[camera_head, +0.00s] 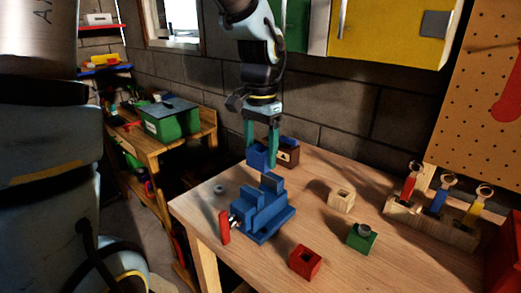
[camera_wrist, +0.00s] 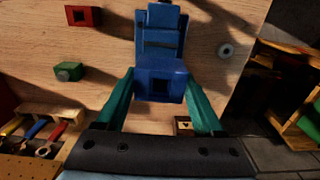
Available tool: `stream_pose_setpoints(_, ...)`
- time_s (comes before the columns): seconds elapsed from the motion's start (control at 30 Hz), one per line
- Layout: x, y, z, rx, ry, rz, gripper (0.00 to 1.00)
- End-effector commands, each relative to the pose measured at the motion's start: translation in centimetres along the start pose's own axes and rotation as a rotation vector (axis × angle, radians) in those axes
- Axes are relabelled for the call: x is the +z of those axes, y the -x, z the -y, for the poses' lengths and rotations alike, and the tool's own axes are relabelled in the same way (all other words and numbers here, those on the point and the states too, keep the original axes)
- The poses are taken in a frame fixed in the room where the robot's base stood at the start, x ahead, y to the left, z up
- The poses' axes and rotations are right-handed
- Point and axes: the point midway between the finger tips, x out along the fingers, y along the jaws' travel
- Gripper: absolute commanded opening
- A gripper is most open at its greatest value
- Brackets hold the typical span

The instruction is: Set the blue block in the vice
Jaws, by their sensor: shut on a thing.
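The blue block (camera_head: 257,158) is held between the green fingers of my gripper (camera_head: 262,152), above the table and just behind the vice. In the wrist view the blue block (camera_wrist: 160,84), with a square hole in its face, sits between the fingertips (camera_wrist: 160,76). The blue vice (camera_head: 264,220), with a red handle (camera_head: 224,227), stands on the table near its left edge. In the wrist view the vice (camera_wrist: 161,40) lies just beyond the block, which hides part of it.
A dark brown block (camera_head: 290,155) is close behind my gripper. A pale wooden block (camera_head: 341,200), green block (camera_head: 361,238) and red block (camera_head: 305,262) lie right of the vice. A tool rack (camera_head: 432,222) stands at the right. A grey ring (camera_head: 219,189) lies at the left edge.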

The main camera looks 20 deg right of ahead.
Motion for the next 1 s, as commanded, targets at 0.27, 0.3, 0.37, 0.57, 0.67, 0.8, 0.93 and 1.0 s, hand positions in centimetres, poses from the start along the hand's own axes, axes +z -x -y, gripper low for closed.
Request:
stream_pose_setpoints(0.27, 0.0, -2.2, 0.0, 0.0, -0.001, 0.0, 0.14)
stream_pose_setpoints(0.3, 0.0, -2.4, 0.0, 0.0, -0.001, 0.0, 0.14)
stream_pose_setpoints(0.37, 0.0, -2.8, 0.0, 0.0, -0.001, 0.0, 0.14)
stream_pose_setpoints(0.57, 0.0, -4.2, 0.0, 0.0, -0.001, 0.001, 0.14)
stream_pose_setpoints(0.67, 0.0, -4.8, -0.1, 0.0, -0.001, 0.001, 0.14)
stream_pose_setpoints(0.8, 0.0, -5.8, -0.1, 0.0, -0.001, 0.0, 0.14)
stream_pose_setpoints(0.93, 0.0, -6.6, 0.0, 0.001, -0.001, 0.001, 0.14)
stream_pose_setpoints(1.0, 0.0, -7.1, 0.0, 0.001, 0.0, 0.001, 0.14)
